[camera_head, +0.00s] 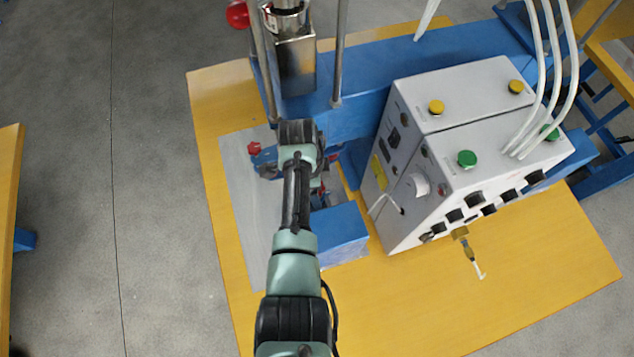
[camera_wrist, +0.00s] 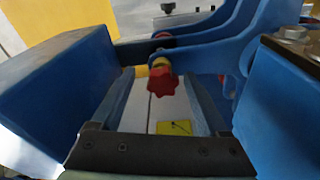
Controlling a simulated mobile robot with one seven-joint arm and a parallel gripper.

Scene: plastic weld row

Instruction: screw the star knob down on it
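A red star knob (camera_wrist: 163,82) with a lobed rim shows in the middle of the wrist view, on a brass-coloured collar at the end of a blue bracket arm (camera_wrist: 205,52). My gripper (camera_wrist: 158,77) is open, with one dark finger on each side of the knob. Gaps show between the fingers and the knob, and the knob appears beyond or level with the fingertips; I cannot tell exactly. In the head view my own arm hides the gripper and most of the bracket area.
A blue block (camera_wrist: 60,80) stands close on the left, with blue machine parts (camera_wrist: 280,110) close on the right. The grey control box (camera_head: 450,150) stands right of my arm.

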